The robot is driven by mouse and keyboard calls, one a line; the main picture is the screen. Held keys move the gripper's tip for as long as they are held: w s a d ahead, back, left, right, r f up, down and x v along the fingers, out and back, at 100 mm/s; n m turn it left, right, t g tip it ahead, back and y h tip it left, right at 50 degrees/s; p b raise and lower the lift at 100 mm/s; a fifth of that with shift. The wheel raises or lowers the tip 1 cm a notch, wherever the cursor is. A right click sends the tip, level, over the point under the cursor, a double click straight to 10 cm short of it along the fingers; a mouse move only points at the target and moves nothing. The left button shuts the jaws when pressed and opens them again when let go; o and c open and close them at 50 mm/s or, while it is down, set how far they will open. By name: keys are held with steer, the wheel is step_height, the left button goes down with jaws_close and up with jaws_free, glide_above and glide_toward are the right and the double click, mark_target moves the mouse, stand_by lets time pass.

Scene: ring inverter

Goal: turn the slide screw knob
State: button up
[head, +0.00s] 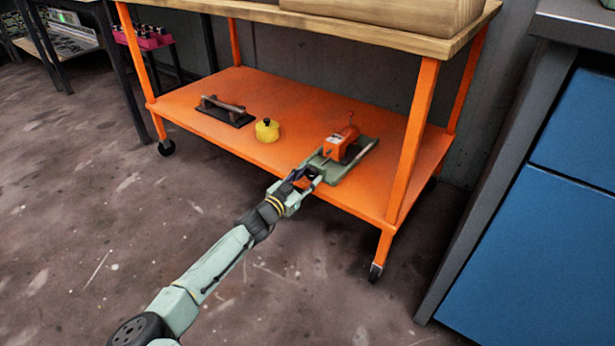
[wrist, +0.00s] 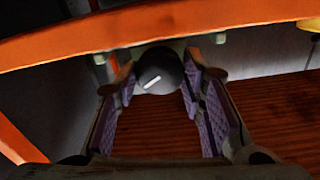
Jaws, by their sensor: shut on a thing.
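The slide has a grey-green base (head: 357,160) carrying an orange block (head: 341,143) with a small upright red part on top. It rests on the orange lower shelf of a cart. The screw knob (wrist: 158,72) is a dark round knob with a white line, which runs slanted in the wrist view. My gripper (head: 310,177) reaches in from the front at the slide's near end. In the wrist view its purple-padded fingers are closed on the knob from both sides. In the head view the knob is hidden at the fingers.
A yellow round object (head: 267,130) and a dark block with a handle (head: 226,111) stand on the orange shelf (head: 190,97) to the left. A cart leg (head: 412,140) rises right of the slide. The wooden top (head: 400,32) is overhead. A blue cabinet (head: 545,230) stands at right.

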steer(key=m+p, duration=0.1)
steer(key=m, duration=0.4)
steer(key=shift+m+p, duration=0.3)
steer(key=shift+m, duration=0.3)
steer(key=o, duration=1.1)
steer(key=shift+o, duration=0.2)
